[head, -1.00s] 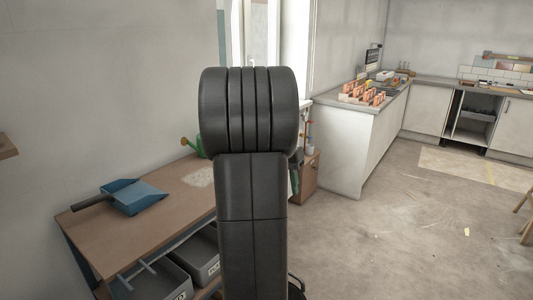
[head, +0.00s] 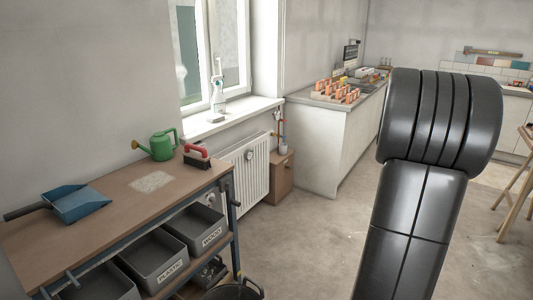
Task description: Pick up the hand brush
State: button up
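The hand brush (head: 197,156) has a red handle over a dark block with dark bristles. It sits near the far right end of the brown workbench top (head: 125,196), just right of a green watering can (head: 163,146). My dark arm stands at the right of the head view, well apart from the brush and the bench. My gripper is not visible in this view.
A blue dustpan (head: 78,203) lies at the bench's left. Grey bins (head: 193,232) stand on the shelf below. A white radiator (head: 247,167) is behind the bench's right end. A white counter (head: 335,140) stands further back. The floor between is largely clear.

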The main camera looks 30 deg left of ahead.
aim_at(202, 160)
jog(key=i+l+u, duration=0.15)
jog(key=i, duration=0.4)
jog(key=i+l+u, duration=0.2)
jog(key=i+l, duration=0.25)
jog(key=i+l+u, duration=0.15)
jog(key=i+l, duration=0.25)
jog(key=i, duration=0.15)
jog(key=i+j+u, duration=0.1)
jog(key=i+u, duration=0.15)
jog(key=u, duration=0.2)
jog(key=i+u, duration=0.3)
jog(key=u, duration=0.2)
jog(key=i+l+u, duration=0.1)
jog(key=i+u, duration=0.15)
jog(key=u, duration=0.2)
jog(key=i+l+u, duration=0.2)
jog(key=u, duration=0.3)
jog(key=i+u, duration=0.3)
jog(key=u, duration=0.2)
jog(key=i+l+u, duration=0.2)
jog(key=u, duration=0.3)
jog(key=i+l+u, duration=0.3)
jog(key=u, duration=0.2)
